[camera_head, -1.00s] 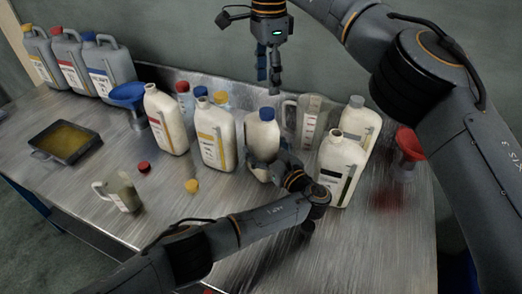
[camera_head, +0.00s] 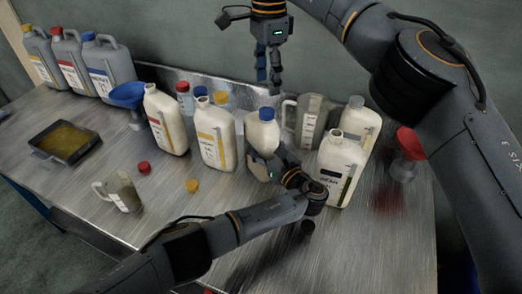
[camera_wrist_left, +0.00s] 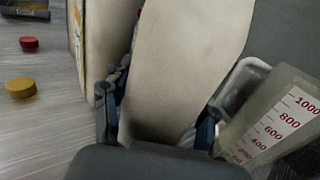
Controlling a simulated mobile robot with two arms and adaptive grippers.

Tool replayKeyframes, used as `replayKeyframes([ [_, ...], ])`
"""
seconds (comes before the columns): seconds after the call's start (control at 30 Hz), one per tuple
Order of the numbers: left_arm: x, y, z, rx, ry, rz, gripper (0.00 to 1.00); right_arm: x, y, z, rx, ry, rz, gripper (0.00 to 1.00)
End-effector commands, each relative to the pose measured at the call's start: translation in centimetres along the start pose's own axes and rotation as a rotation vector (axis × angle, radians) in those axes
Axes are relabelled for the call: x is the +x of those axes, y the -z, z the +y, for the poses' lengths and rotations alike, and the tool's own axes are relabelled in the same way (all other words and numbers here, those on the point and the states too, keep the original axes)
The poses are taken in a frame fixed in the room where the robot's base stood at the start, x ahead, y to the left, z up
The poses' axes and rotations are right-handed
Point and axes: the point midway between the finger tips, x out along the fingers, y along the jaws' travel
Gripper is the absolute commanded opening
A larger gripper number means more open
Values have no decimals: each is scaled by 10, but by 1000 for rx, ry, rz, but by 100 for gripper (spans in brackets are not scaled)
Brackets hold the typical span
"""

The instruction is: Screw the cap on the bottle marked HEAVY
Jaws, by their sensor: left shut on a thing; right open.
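A white open bottle (camera_head: 341,172) with a black label stands at the front right, upright, with no cap on its neck. Its lettering is too small to read. My left gripper (camera_head: 264,165) is shut around the lower body of a white blue-capped bottle (camera_head: 263,133); in the left wrist view this pale bottle (camera_wrist_left: 185,65) fills the space between the fingers. The bottle stands upright. My right gripper (camera_head: 275,68) is open and empty, pointing down above the back of the table.
A clear measuring jug (camera_head: 309,120), another white bottle (camera_head: 360,125) and a red funnel (camera_head: 408,150) stand at the right. Two open white bottles (camera_head: 165,125) (camera_head: 214,140), red (camera_head: 144,167) and yellow (camera_head: 192,186) caps and a small jug (camera_head: 121,193) are on the left.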

Motion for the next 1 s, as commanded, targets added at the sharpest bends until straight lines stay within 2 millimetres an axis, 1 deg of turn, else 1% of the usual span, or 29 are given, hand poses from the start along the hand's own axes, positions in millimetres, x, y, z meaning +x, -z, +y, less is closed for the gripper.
replayKeyframes([
  [0.07, 0, 0, 0, 0, 0, 0, 0, 0, -1, 0, -60, 0, 2, 54],
  [0.17, 0, 0, 0, 0, 0, 1, 0, 0, -1, 0, -204, -2, 5, 54],
  [0.4, 0, 0, 0, 0, 0, 1, 0, 0, -2, 0, -690, -3, 5, 54],
  [0.5, 0, 0, 0, 0, 0, 1, 0, 0, -2, 0, -866, -4, 4, 54],
  [0.6, 0, 0, 0, 0, 0, 1, 0, 0, -1, 0, -1003, -2, 3, 54],
  [0.7, 0, 0, 0, 0, 0, 1, 0, 0, 0, 0, -1094, -2, 2, 54],
  [0.8, 0, 0, 0, 0, 1, 1, 0, 0, 0, 0, -1142, 0, 0, 54],
  [1.0, 0, 0, 0, 0, 1, 1, 0, 0, 0, 0, -1156, 0, 0, 54],
])
